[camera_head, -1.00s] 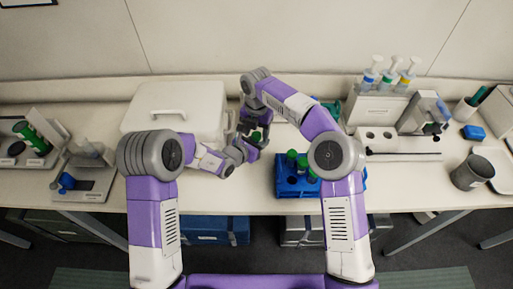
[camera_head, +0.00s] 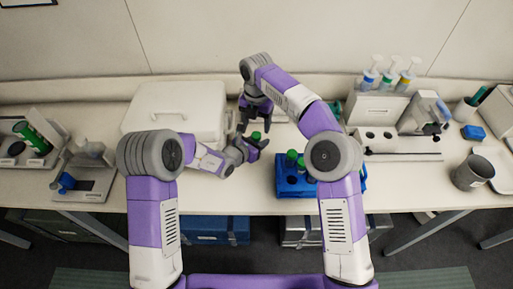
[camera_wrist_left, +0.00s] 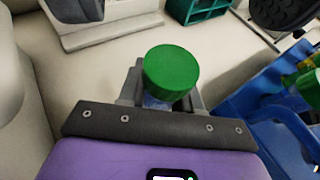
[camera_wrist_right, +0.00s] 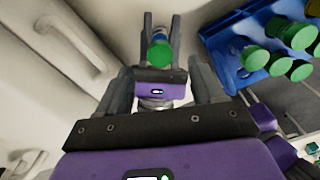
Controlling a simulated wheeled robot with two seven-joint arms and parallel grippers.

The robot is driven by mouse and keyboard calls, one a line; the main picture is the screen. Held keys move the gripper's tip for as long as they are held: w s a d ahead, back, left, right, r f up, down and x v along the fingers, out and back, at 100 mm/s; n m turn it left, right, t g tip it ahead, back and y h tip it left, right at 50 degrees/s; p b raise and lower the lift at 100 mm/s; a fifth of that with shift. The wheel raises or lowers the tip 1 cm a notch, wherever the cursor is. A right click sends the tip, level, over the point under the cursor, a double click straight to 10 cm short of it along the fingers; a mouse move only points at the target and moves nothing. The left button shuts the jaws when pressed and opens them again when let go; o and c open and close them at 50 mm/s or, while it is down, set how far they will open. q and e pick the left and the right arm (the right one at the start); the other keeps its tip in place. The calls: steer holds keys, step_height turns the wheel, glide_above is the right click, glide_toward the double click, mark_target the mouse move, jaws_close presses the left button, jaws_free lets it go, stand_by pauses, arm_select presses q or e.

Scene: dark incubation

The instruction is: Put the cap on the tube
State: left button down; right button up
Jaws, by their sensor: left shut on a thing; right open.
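My left gripper (camera_head: 252,146) is shut on an upright tube, in the middle of the bench. In the left wrist view the tube's bluish body (camera_wrist_left: 154,102) shows between the fingers, mostly hidden. A green cap (camera_wrist_left: 171,72) sits on the tube's top; whether it is fully tightened cannot be told. The cap also shows in the head view (camera_head: 255,135) and the right wrist view (camera_wrist_right: 159,54). My right gripper (camera_head: 252,112) is open and empty, above and apart from the cap, its fingers spread wide in its wrist view.
A blue rack (camera_head: 281,182) with several green-capped tubes stands just right of my left gripper. A white lidded box (camera_head: 165,108) stands behind and left. A grey cup (camera_head: 470,174) and a device (camera_head: 422,115) stand farther right. Bare bench lies in front of the box.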

steer(key=o, duration=0.4)
steer(key=shift+c, duration=0.2)
step_height(320, 180, up, 8)
steer(key=shift+f, duration=0.25)
arm_select(q)
steer(key=c, duration=0.7)
jaws_free()
steer(key=shift+v, duration=3.8)
arm_select(e)
steer(key=shift+r, duration=0.1)
